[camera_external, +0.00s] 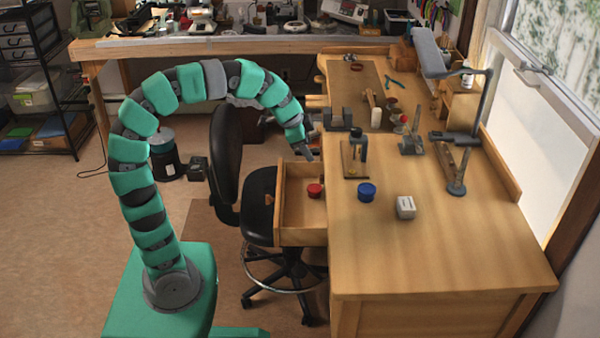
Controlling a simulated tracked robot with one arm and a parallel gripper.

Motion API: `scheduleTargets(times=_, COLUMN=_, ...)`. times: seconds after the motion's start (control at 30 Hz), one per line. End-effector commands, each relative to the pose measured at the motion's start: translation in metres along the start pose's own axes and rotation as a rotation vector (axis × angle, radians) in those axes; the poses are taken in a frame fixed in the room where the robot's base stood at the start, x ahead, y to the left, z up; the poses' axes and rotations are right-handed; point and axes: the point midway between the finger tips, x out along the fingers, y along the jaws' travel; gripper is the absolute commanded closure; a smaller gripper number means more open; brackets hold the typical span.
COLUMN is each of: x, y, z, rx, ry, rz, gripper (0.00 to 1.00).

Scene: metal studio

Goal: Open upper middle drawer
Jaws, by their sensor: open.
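A wooden drawer (301,237) stands pulled out from the left side of the wooden workbench (440,250). A small red-lidded container (315,190) shows inside it. A small orange-brown knob (269,200) shows at its front. From this view I cannot tell whether it is the upper middle drawer. The other drawer fronts are hidden below the bench top. My gripper (308,151) is open and points down near the far end of this drawer, beside the bench edge. It is small in the picture, and I cannot tell whether it touches the drawer.
A black swivel chair (262,195) stands close to the drawer's left. A blue container (367,191), a white block (405,207) and a small stand (354,157) are on the bench top. A lamp (459,150) stands near the window.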

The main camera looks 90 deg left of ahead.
Motion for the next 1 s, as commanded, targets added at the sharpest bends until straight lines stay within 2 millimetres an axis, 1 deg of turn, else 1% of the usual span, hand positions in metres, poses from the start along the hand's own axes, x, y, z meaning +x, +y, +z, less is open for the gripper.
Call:
scheduleTargets(times=0.03, x=0.009, y=-0.008, z=0.014, rx=-0.004, ry=-0.042, rz=0.011, gripper=0.49)
scheduleTargets(times=0.07, x=0.014, y=-0.012, z=0.023, rx=-0.001, ry=-0.066, rz=0.019, gripper=0.49)
scheduleTargets(times=0.2, x=0.035, y=-0.028, z=0.068, rx=0.004, ry=-0.188, rz=0.065, gripper=0.49)
scheduleTargets(times=0.4, x=0.054, y=-0.045, z=0.133, rx=0.010, ry=-0.338, rz=0.147, gripper=0.49)
scheduleTargets(times=0.5, x=0.059, y=-0.049, z=0.153, rx=0.014, ry=-0.381, rz=0.178, gripper=0.49)
scheduleTargets(times=0.6, x=0.062, y=-0.049, z=0.161, rx=0.016, ry=-0.397, rz=0.191, gripper=0.49)
scheduleTargets(times=0.67, x=0.066, y=-0.048, z=0.164, rx=0.017, ry=-0.399, rz=0.192, gripper=0.49)
scheduleTargets(times=0.77, x=0.077, y=-0.046, z=0.168, rx=0.017, ry=-0.400, rz=0.192, gripper=0.49)
scheduleTargets(times=1.0, x=0.116, y=-0.037, z=0.186, rx=0.017, ry=-0.401, rz=0.193, gripper=0.49)
